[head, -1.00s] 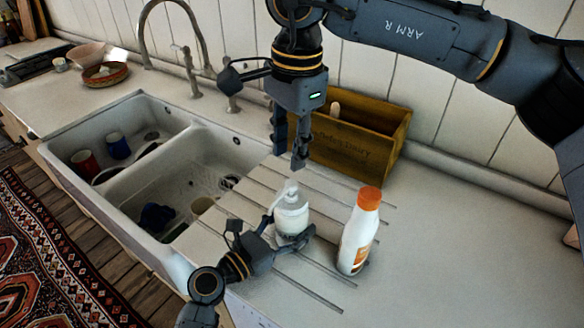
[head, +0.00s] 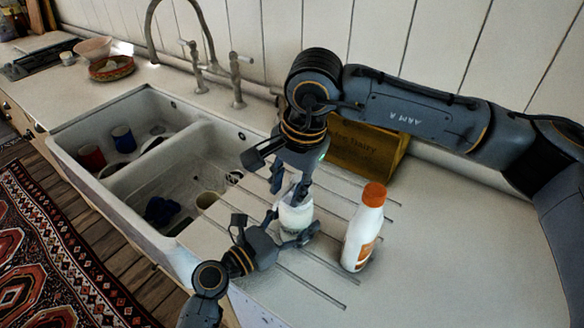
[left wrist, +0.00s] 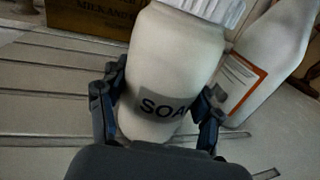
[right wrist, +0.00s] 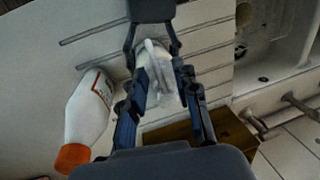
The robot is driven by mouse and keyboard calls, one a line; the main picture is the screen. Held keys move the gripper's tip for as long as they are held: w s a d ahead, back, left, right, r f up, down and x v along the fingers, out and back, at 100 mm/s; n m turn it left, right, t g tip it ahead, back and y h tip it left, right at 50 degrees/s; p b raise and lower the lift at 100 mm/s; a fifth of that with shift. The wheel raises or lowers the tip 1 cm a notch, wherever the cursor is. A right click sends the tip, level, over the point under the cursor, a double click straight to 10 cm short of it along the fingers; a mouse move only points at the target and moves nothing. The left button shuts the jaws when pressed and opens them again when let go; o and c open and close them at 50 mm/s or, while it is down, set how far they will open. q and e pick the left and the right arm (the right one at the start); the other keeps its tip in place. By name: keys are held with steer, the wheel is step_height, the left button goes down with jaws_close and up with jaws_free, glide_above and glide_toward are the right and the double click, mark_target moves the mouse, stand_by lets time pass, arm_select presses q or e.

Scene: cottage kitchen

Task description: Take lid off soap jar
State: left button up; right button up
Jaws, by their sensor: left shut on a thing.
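The white soap jar (head: 295,217) stands on the ribbed draining area right of the sink. Its label shows part of the word SOAP in the left wrist view (left wrist: 160,75). My left gripper (head: 288,232) is shut around the jar's body from the front, a finger on each side.
A white bottle with an orange cap (head: 363,230) stands close on the jar's right. A wooden box (head: 365,150) is behind, partly hidden by my right arm. The double sink (head: 190,180) on the left holds several cups. The counter right of the bottle is clear.

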steer(key=shift+w+a+f, duration=0.1)
steer(key=shift+f, duration=0.6)
jaws_close()
steer(key=shift+r, duration=0.1)
stand_by(0.5)
steer(key=shift+r, duration=1.05)
